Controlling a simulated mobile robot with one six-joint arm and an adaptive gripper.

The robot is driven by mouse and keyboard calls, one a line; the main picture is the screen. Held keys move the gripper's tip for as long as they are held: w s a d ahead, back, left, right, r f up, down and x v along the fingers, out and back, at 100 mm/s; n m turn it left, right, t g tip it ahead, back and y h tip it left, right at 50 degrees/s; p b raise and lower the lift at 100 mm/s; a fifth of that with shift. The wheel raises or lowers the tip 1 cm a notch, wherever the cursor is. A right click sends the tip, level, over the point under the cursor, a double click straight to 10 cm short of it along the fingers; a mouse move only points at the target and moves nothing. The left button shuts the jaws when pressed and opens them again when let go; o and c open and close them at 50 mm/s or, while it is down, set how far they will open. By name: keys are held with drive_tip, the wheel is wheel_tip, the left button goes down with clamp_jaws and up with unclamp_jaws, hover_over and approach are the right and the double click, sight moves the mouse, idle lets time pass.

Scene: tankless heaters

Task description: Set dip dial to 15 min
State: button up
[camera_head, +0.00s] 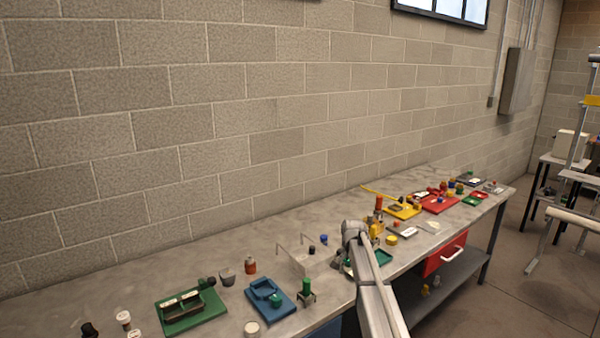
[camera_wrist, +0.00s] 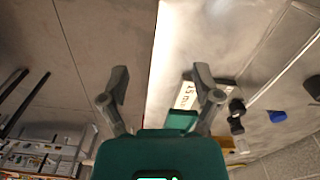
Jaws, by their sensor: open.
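My gripper (camera_wrist: 160,92) is open in the wrist view, with its two grey fingers apart and nothing seen between the tips. A pale plate with dark printed characters (camera_wrist: 186,95) lies on the bench, partly behind the right finger. The characters are too blurred to read surely. A small dark knob-like part (camera_wrist: 236,115) stands right of that finger; I cannot tell whether it is the dip dial. No dial setting is readable in either view. In the head view my arm reaches over the bench, and the gripper itself is not clearly seen.
The grey bench (camera_head: 225,248) runs along a block wall. A green tray (camera_head: 190,312) and a blue tray (camera_head: 270,298) stand at front left. A yellow tray (camera_head: 403,211) and a red tray (camera_head: 438,204) lie farther right. A blue cap (camera_wrist: 277,116) sits beyond the dark part.

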drive_tip(key=s+f+n+b, duration=0.2)
drive_tip(key=s+n, duration=0.1)
drive_tip(key=s, duration=0.8)
drive_tip(key=s+f+n+b, duration=0.2)
drive_tip(key=s+f+b, duration=0.1)
drive_tip(key=s, duration=0.9)
drive_tip(key=s+f+n+b, duration=0.2)
drive_tip(key=s+n, duration=0.1)
drive_tip(key=s, duration=0.9)
drive_tip(key=shift+s+a+f+n, duration=0.25)
drive_tip(key=shift+a+f+n, duration=0.05)
drive_tip(key=shift+f, duration=0.1)
